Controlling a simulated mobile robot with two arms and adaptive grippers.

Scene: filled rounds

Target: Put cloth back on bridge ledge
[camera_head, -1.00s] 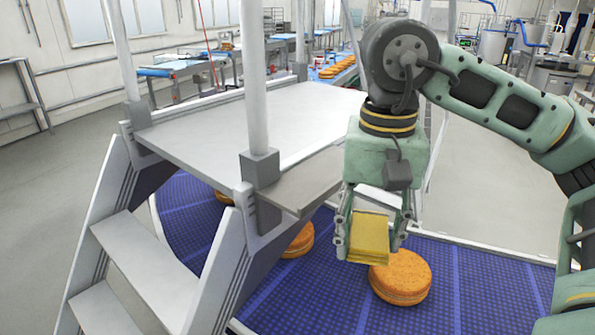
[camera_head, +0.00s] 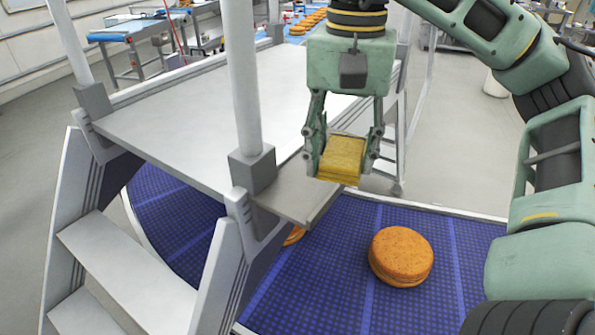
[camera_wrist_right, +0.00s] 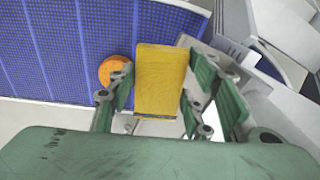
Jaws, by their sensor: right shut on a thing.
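My right gripper (camera_head: 343,160) is shut on a folded yellow cloth (camera_head: 342,158). In the head view the cloth hangs at the outer right end of the grey bridge ledge (camera_head: 290,197), seemingly a little above it. I cannot tell whether the cloth touches the ledge. In the right wrist view the cloth (camera_wrist_right: 161,80) sits between the two fingers (camera_wrist_right: 158,95), with the blue belt behind it. My left gripper is in neither view.
The bridge has a pale platform (camera_head: 200,125), white posts (camera_head: 243,80) and steps (camera_head: 125,262). A blue conveyor belt (camera_head: 330,275) runs below, carrying a round orange-brown cake (camera_head: 401,256). Another cake shows partly under the ledge. Grey floor lies to the right.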

